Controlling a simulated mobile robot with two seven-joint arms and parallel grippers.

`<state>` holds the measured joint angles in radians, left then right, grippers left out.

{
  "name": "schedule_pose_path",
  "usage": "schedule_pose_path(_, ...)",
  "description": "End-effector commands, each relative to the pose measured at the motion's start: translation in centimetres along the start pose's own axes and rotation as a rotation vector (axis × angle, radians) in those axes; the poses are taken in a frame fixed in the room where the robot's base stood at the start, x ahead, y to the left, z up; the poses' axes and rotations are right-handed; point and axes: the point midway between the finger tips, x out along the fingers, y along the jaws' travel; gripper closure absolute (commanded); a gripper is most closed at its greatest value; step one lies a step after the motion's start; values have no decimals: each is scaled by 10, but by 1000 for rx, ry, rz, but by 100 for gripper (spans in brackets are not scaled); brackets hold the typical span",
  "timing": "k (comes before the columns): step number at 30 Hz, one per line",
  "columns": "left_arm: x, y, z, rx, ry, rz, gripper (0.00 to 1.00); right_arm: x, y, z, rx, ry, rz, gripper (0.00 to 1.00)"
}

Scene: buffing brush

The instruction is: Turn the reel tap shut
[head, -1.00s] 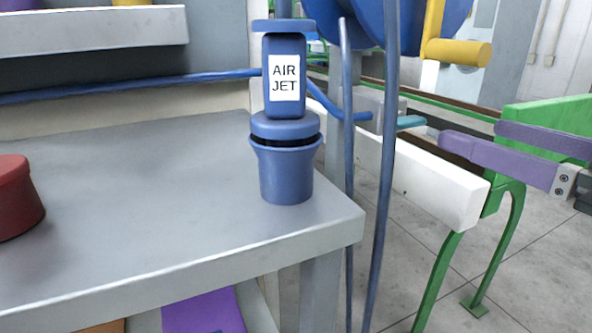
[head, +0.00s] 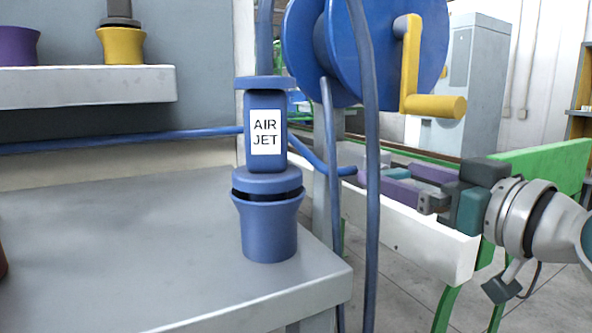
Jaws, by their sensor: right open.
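That gripper comes in from the right with two purple fingers apart, one on the near side of the lever and one on the far side. I cannot tell whether either finger touches it. The blue hose reel (head: 305,45) with a yellow crank (head: 412,62) is above. My left gripper is not in view.
A blue air jet tool (head: 265,130) sits in a blue cup (head: 268,228) on the grey bench (head: 130,235). Two blue hoses (head: 371,230) hang in front of the tap area. A white beam (head: 450,255) and green frame (head: 560,165) lie below and behind my right arm.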

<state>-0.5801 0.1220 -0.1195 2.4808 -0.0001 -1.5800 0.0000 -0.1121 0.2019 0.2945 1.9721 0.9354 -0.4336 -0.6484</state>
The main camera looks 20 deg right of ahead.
Motion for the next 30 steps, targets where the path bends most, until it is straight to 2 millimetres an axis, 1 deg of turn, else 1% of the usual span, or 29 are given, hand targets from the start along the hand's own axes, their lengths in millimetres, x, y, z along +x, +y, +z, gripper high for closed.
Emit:
schedule_pose_path(3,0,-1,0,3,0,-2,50,5,0,0,1,0,-1,0)
schedule_pose_path(11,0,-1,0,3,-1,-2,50,6,0,0,0,-1,-1,0)
schedule_pose_path(30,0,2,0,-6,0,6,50,5,0,0,-1,-1,0,72)
